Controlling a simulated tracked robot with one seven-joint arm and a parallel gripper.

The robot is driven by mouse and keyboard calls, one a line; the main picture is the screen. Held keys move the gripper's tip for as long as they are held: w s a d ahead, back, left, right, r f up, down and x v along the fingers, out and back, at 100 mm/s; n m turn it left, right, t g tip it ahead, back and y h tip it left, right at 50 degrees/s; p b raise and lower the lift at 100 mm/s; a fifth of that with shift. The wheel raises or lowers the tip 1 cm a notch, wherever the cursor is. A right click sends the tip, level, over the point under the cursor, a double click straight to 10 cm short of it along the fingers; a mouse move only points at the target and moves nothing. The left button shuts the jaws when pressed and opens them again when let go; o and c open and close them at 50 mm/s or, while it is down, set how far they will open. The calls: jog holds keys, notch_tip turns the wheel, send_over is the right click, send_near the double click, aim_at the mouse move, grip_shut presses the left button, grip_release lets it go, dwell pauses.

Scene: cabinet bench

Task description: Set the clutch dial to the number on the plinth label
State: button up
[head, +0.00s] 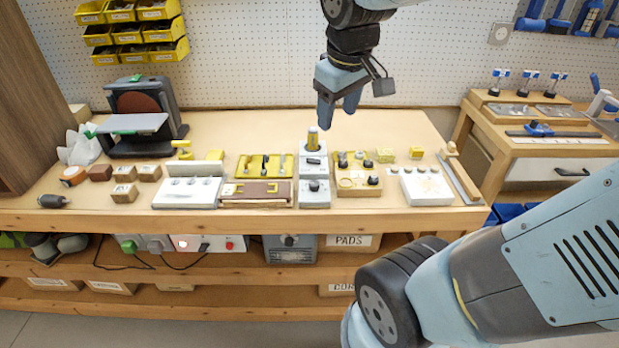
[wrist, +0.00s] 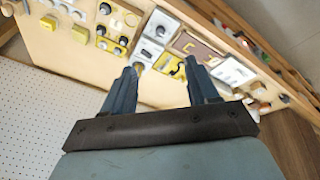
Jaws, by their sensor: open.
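A grey and yellow upright cylinder (head: 312,140), which looks like the clutch dial's tool, stands on a pale grey plinth (head: 313,165) at the middle of the bench. A small dark mark that may be the label is on the plinth's front; its number is too small to read. My gripper (head: 337,118) is open and empty, above and slightly right of the cylinder, not touching it. In the wrist view my gripper's fingers (wrist: 162,78) are spread, and the cylinder's top (wrist: 139,67) shows beside the left finger. The dial's setting cannot be read.
A grey block with a black knob (head: 314,188) sits in front of the plinth. A yellow tray (head: 244,170) is to the left, and a yellow block with knobs (head: 345,186) to the right. A white block (head: 426,188) is farther right. The bench behind the plinth is mostly clear.

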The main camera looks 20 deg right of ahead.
jog(key=w+a+f+n+g+h, duration=0.2)
jog(key=w+f+n, duration=0.4)
jog(key=w, duration=0.2)
jog(key=n+g+h, duration=0.2)
jog(key=n, duration=0.4)
send_near(314, 183)
jog(key=x, duration=0.8)
jog(key=shift+f, duration=0.4)
jog(key=shift+d, duration=0.1)
jog(key=shift+c, duration=0.4)
jog(key=c, duration=1)
jog(key=shift+o, duration=0.2)
